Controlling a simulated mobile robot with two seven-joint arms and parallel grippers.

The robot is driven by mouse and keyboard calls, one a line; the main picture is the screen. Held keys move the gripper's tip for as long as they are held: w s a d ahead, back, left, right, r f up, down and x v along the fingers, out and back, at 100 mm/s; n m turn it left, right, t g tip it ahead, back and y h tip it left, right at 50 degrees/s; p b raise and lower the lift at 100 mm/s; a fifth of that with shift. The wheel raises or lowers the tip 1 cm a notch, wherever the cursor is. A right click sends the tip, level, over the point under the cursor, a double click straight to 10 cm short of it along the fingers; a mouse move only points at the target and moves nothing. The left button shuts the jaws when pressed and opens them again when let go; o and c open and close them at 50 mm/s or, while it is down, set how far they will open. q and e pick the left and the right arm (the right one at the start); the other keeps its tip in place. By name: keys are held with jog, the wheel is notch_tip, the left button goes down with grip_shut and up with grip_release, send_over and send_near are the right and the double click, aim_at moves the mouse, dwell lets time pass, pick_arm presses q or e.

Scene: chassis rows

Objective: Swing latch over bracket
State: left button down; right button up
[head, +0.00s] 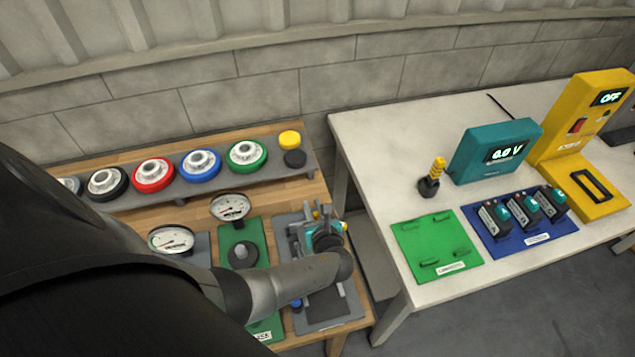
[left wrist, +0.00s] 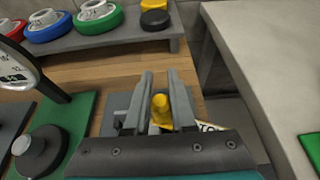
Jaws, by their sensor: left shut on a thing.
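My left arm reaches across the wooden bench to the grey fixture plate (head: 350,303) at its right end. My left gripper (left wrist: 163,100) is shut on a yellow knob (left wrist: 160,106), which appears to be the latch's handle. The knob stands between the two grey fingers in the left wrist view. In the head view my wrist and gripper cover most of the fixture, and only small yellow and grey parts show around them. I cannot tell the bracket apart from the other grey parts, nor whether the latch lies over it. My right gripper is in neither view.
A green plate (head: 258,229) with a dark knob and gauge stands left of the fixture. A grey shelf (head: 180,191) with coloured wheels is behind. To the right, past a gap, a pale table (head: 385,143) carries a green plate, blue plate and meters.

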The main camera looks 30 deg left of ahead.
pick_arm(q)
jog(key=shift+s+d+n+g+y+b, duration=0.1)
jog(key=shift+s+n+g+y+b, duration=0.5)
jog(key=shift+n+g, duration=0.55)
jog(key=shift+s+d+n+g+y+b, duration=0.1)
jog(key=shift+s+n+g+y+b, duration=0.25)
jog(key=shift+s+n+g+y, duration=0.55)
jog(key=shift+w+n+g, duration=0.25)
jog(key=shift+n+g, duration=0.1)
jog(key=shift+n, duration=0.1)
jog(key=c, duration=0.8)
grip_release()
jog(key=shift+o, duration=0.2)
